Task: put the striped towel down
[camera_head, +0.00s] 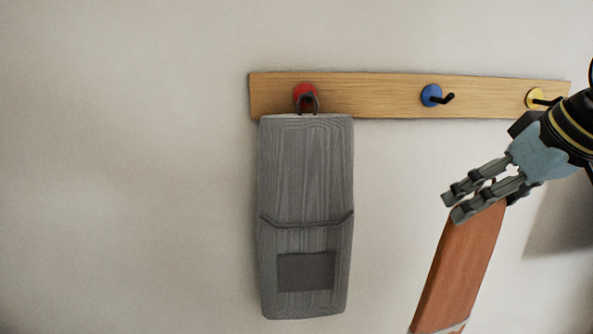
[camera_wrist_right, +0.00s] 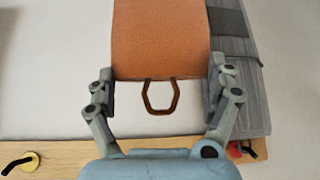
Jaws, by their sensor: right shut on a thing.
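The striped towel (camera_head: 458,268) is a flat orange-brown cloth with a pale band at its lower edge, where the head view cuts it off. It hangs at a slant from my right gripper (camera_head: 453,207), which is shut on its top end, below and left of the yellow hook (camera_head: 536,98). In the right wrist view the towel (camera_wrist_right: 160,40) lies between the two fingers, and its brown hanging loop (camera_wrist_right: 160,97) sticks out towards the palm, free of any hook. My left gripper is not in view.
A wooden rail (camera_head: 370,94) on the pale wall carries a red hook (camera_head: 304,92), a blue hook (camera_head: 432,95) and the yellow one. A grey cloth item (camera_head: 306,180) hangs from the red hook. The blue and yellow hooks are bare. The wall below blue is clear.

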